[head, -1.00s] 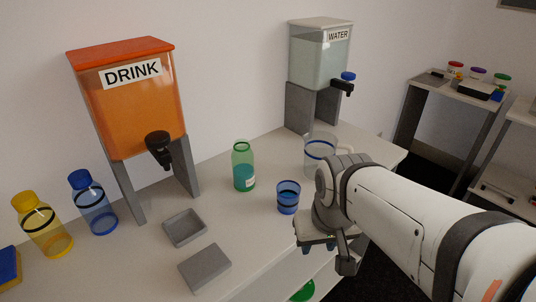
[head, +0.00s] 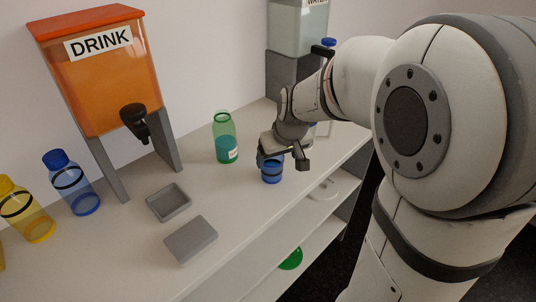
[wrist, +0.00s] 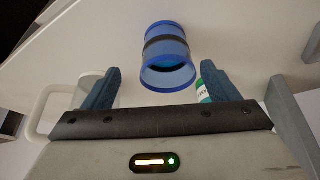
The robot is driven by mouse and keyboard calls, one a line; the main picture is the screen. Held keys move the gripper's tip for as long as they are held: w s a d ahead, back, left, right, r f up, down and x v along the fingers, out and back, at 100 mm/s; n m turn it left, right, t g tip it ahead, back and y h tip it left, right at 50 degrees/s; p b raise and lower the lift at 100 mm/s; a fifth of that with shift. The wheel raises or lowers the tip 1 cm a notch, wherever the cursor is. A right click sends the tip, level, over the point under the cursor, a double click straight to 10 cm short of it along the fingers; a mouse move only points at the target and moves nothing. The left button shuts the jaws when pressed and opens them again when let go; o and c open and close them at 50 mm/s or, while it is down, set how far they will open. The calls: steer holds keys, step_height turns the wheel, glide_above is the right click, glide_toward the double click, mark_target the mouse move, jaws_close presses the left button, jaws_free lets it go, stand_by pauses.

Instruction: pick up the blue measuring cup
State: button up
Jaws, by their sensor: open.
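The blue measuring cup (head: 271,174), clear blue with a dark band, stands upright on the white counter (head: 240,203). In the head view my gripper (head: 284,154) is just above it and covers part of its top. In the wrist view the cup (wrist: 166,48) shows beyond the gap between my two blue fingers, its open rim towards me. My gripper (wrist: 158,78) is open and empty, one finger to each side of the cup's line. I cannot tell exactly how far the fingertips are from the cup.
A green bottle (head: 226,142) stands close left of the cup. A clear jug (wrist: 84,91) is near my left finger in the wrist view. The orange drink dispenser (head: 103,75), two grey trays, and blue and yellow bottles stand further left. The counter's front edge is close by.

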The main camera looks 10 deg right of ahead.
steer(key=x, duration=0.4)
steer(key=a+x, duration=0.1)
steer(key=x, duration=0.1)
steer(key=shift+r, duration=0.1)
steer(key=shift+c, duration=0.3)
steer(key=c, duration=1.1)
steer(key=shift+r, duration=0.2)
steer(key=shift+r+p, duration=0.3)
steer(key=shift+r, duration=4.55)
